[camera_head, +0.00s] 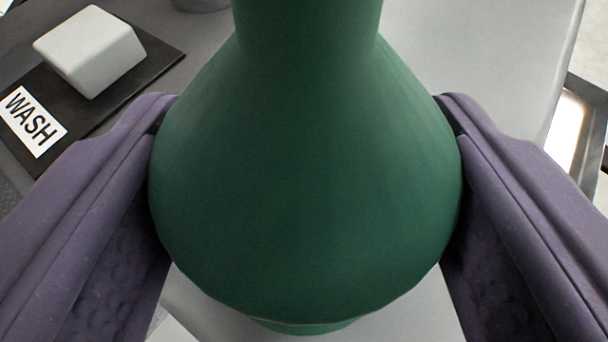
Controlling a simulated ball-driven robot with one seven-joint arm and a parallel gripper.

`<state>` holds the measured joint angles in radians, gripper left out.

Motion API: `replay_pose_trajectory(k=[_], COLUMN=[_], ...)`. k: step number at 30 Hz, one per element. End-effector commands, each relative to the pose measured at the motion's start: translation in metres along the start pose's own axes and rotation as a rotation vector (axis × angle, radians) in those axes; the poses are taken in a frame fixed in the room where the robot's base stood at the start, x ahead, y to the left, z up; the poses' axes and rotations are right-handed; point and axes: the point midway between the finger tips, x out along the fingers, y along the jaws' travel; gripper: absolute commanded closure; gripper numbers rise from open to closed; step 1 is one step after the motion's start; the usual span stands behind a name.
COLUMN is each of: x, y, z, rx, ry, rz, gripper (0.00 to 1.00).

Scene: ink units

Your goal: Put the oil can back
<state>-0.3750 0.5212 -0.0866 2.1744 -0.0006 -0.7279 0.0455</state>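A large green oil can (305,190) with a wide rounded body and a narrower neck fills the middle of the view. My gripper (305,140) has one purple finger on each side of the can's body. Both fingertips press against its widest part, so the gripper is shut on it. The can's neck runs out of the top of the picture, and its base shows at the bottom edge. Whether the base touches the grey surface below cannot be told.
At the upper left, a pale block (90,50) sits on a black mat (150,60) with a white WASH label (32,121). A grey round thing (202,4) is cut off at the top. The grey table (480,60) is clear right of the can, ending at its right edge.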

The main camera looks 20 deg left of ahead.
Motion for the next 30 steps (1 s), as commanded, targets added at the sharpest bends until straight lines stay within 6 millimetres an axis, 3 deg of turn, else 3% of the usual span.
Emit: replay_pose_trajectory(k=[9,10,13,30], x=[0.0010,0.0007,0.0004,-0.0015], y=[0.0000,-0.0001,-0.0001,-0.0002], z=[0.0019,0.0022,0.0015,-0.0030], rx=[0.001,0.000,0.000,0.000], ry=[0.002,0.000,0.000,0.000], rz=[0.000,0.000,0.000,0.000], gripper=[0.77,0.26,0.05,0.05])
